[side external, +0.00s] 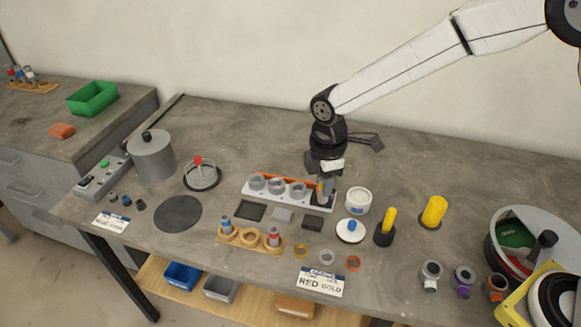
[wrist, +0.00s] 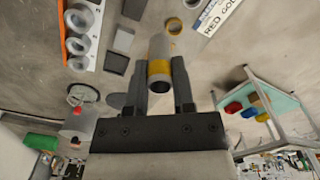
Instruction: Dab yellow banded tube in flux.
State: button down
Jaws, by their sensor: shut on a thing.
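My gripper (side external: 325,190) is shut on the yellow banded tube (wrist: 160,50), a grey hollow tube with a yellow band. In the wrist view the two fingers of my gripper (wrist: 164,88) clasp it around the band. In the side view the tube is mostly hidden by the fingers, at the right end of a white rack. A white round jar (side external: 357,202) stands just right of my gripper, apart from it. It looks like the flux pot, though no label can be read. A white lid-like disc (side external: 350,239) with a blue middle lies in front of it.
The white rack (side external: 256,198) holds several grey rings. A wooden rack (side external: 250,238) holds blue- and red-banded tubes. Yellow cylinders (side external: 434,210) stand to the right, with a round bin (side external: 500,240) beyond. A grey pot (side external: 153,160) and domed stand (side external: 201,177) are left.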

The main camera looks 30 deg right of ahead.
jog(key=w+d+f+m, duration=0.1)
jog(key=w+d+f, duration=0.1)
jog(key=d, duration=0.5)
jog(key=w+d+f+m, duration=0.1)
jog(key=d+m, duration=0.1)
jog(key=d, duration=0.6)
jog(key=shift+w+f+m, duration=0.3)
jog(key=shift+w+f, duration=0.05)
jog(key=shift+f, duration=0.1)
jog(key=shift+a+f, duration=0.1)
jog(key=shift+f, duration=2.25)
jog(key=shift+f, duration=2.45)
jog(key=shift+r, duration=0.15)
jog(key=shift+r, duration=2.85)
